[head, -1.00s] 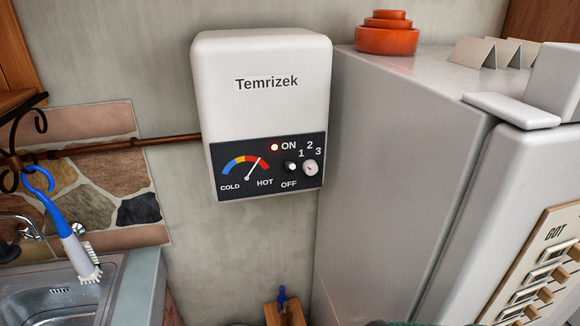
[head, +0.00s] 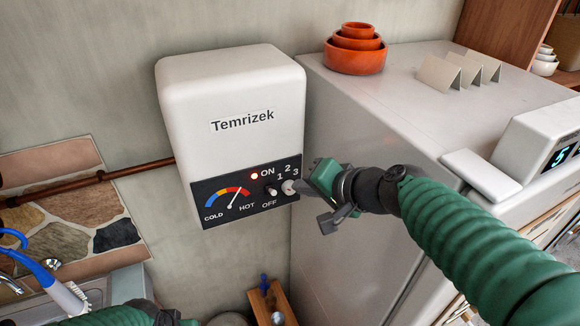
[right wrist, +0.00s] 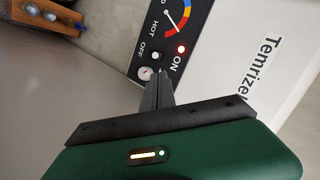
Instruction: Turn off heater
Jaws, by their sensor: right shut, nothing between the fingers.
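The white heater (head: 235,90), labelled Temrizek, hangs on the wall. Its black panel (head: 212,218) has a dial, a lit red lamp (head: 254,176), a small switch (head: 271,190) between ON and OFF, and a round knob (head: 289,187) marked 1, 2, 3. The switch's exact tilt is too small to tell. My right gripper (head: 300,187) is shut and empty, its tips close to the knob's right side. In the right wrist view the fingertips (right wrist: 157,84) lie beside the knob (right wrist: 146,73); contact is unclear. My left gripper (head: 184,321) shows only partly at the bottom edge, fingers hidden.
A grey cabinet (head: 350,170) stands to the right of the heater, with orange bowls (head: 355,60) and folded cards (head: 440,73) on top. A copper pipe (head: 95,182) enters the heater from the left. A wooden shelf (head: 284,308) is below.

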